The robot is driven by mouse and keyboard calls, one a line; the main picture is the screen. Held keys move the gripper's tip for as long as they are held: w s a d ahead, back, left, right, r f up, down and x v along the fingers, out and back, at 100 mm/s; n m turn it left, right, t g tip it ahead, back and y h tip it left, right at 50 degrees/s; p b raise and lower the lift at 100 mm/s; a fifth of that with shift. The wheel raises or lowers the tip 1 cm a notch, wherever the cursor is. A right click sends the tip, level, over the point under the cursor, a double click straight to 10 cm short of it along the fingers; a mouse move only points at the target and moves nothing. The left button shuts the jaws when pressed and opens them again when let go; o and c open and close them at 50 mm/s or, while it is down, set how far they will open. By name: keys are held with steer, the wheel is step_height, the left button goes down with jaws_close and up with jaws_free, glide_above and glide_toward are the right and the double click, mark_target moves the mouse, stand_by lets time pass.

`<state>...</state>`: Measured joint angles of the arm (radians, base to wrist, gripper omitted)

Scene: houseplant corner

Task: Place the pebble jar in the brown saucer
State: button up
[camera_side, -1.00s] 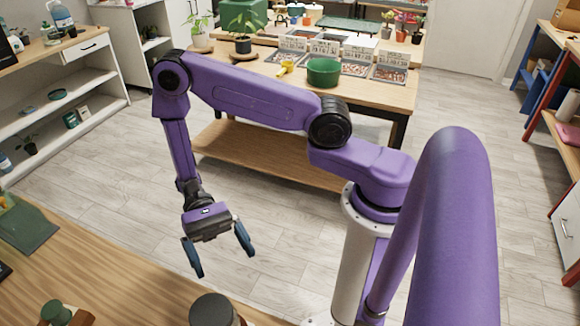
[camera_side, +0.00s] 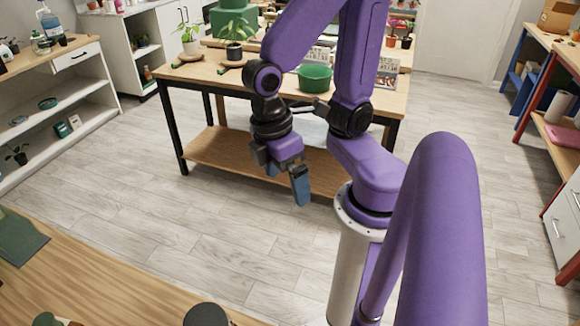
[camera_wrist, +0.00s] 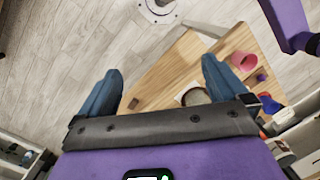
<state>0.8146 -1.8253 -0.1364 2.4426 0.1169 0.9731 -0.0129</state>
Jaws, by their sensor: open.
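My gripper (camera_side: 299,188) hangs empty over the floor in front of the back table in the side view. In the wrist view its two blue fingers (camera_wrist: 163,68) are wide apart with nothing between them. A dark round top (camera_side: 207,315) at the bottom edge of the side view may be the pebble jar; most of it is cut off. It stands by the near wooden table's edge, well apart from my gripper. I cannot make out the brown saucer for sure.
The back table (camera_side: 190,72) holds potted plants (camera_side: 235,35) and a green bowl (camera_side: 315,77). The near wooden table (camera_side: 90,285) carries a dark green mat (camera_side: 18,238). A pink cup (camera_wrist: 243,61) shows in the wrist view. The floor between the tables is clear.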

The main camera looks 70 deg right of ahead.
steer(key=shift+s+d+r+n+t+y, duration=0.15)
steer(key=shift+d+r+n+t+y, duration=0.15)
steer(key=shift+r+n+t, duration=0.15)
steer(key=shift+s+d+r+n+t+y, duration=0.2)
steer(key=shift+r+n+t+y, duration=0.15)
steer(key=shift+n+t, duration=0.15)
stand_by(0.8)
